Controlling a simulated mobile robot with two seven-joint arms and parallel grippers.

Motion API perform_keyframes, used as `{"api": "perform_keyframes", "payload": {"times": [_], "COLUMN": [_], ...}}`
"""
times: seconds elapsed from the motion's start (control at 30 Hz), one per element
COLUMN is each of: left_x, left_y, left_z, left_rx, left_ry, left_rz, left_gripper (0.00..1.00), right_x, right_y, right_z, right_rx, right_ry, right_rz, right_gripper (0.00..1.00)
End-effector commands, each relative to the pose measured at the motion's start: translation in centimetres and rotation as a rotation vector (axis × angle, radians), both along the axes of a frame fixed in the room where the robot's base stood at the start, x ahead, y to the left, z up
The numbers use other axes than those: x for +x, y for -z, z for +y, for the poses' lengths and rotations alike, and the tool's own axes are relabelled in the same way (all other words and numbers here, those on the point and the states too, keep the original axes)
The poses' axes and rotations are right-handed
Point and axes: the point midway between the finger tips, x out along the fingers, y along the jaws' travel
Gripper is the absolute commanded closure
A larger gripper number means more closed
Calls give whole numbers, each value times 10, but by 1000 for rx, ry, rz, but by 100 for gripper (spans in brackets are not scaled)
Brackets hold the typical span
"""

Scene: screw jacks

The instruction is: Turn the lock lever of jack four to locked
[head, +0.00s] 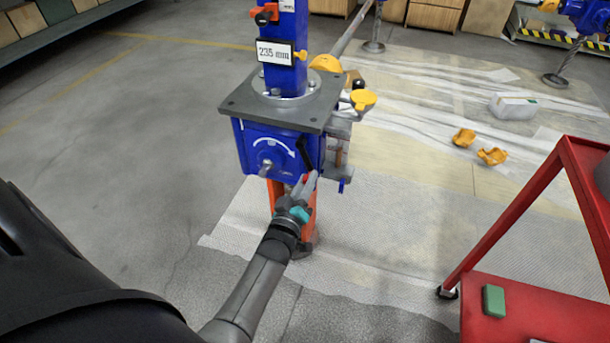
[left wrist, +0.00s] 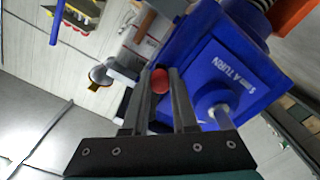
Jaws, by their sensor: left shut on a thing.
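A blue screw jack (head: 262,150) with a grey top plate stands in the middle of the head view, and its blue gearbox (left wrist: 225,65) fills the right of the left wrist view. A label on its column reads 235 mm. No jack number is readable. A dark lever (head: 304,152) with a red ball knob (head: 304,178) hangs along the right edge of its front face. My left gripper (head: 308,182) reaches it from below. In the left wrist view, my left gripper (left wrist: 160,76) is shut on the red knob (left wrist: 160,82), one finger on each side. My right gripper is not in view.
A red cart (head: 520,312) with a green block (head: 494,300) stands at the right. Yellow parts (head: 464,138) and a clear box (head: 514,106) lie on sheeting at the right. Another blue jack (head: 586,14) is at the far right. The floor left of the jack is clear.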

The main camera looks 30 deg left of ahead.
Motion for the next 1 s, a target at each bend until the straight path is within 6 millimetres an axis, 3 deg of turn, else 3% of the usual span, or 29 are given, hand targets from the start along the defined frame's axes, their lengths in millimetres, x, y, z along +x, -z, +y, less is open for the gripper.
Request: {"api": "perform_keyframes", "payload": {"times": [0.27,0.57,1.0], "left_x": [0,4,9], "left_y": [-5,-19,-48], "left_z": [-11,-28,-48], "left_rx": [-131,-382,-786], "left_ry": [1,2,2], "left_rz": [-27,-87,-186], "left_gripper": [100,100,100], "right_x": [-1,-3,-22], "right_y": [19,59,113], "right_z": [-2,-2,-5], "right_rx": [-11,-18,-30], "right_ry": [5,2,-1], "right_rz": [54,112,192], "right_gripper": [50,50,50]}}
